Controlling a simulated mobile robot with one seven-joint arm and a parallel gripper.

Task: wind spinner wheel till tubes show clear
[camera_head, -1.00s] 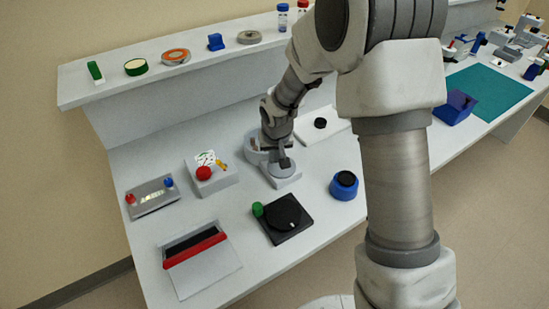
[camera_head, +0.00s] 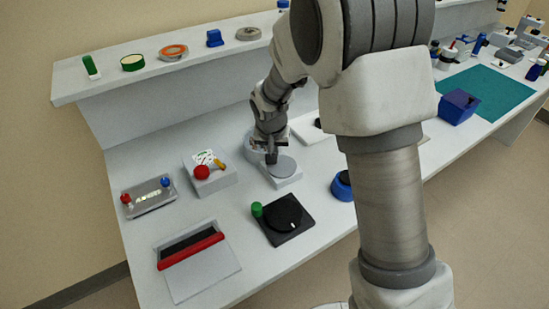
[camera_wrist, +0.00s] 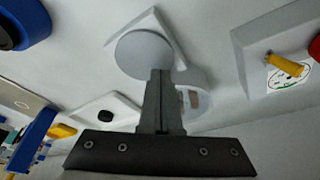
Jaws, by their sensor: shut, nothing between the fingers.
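The spinner is a pale unit with a flat round grey wheel (camera_head: 284,166) on a white base and a round cup behind it, mostly hidden by my arm in the head view. In the wrist view the wheel (camera_wrist: 140,56) lies just beyond my fingers, and the cup (camera_wrist: 199,118) shows partly behind them. Small brownish tube shapes (camera_wrist: 193,99) show in the cup; whether their contents are clear cannot be told. My gripper (camera_head: 271,161) is shut and empty, its tips at the wheel's edge. In the wrist view the gripper (camera_wrist: 160,72) overlaps the wheel's rim; contact cannot be told.
A box with a red knob (camera_head: 201,172) stands left of the spinner. A black dial plate (camera_head: 288,222) with a green knob is in front. A blue round item (camera_head: 342,187) is at right, partly behind my arm. A shelf (camera_head: 130,82) runs along the back.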

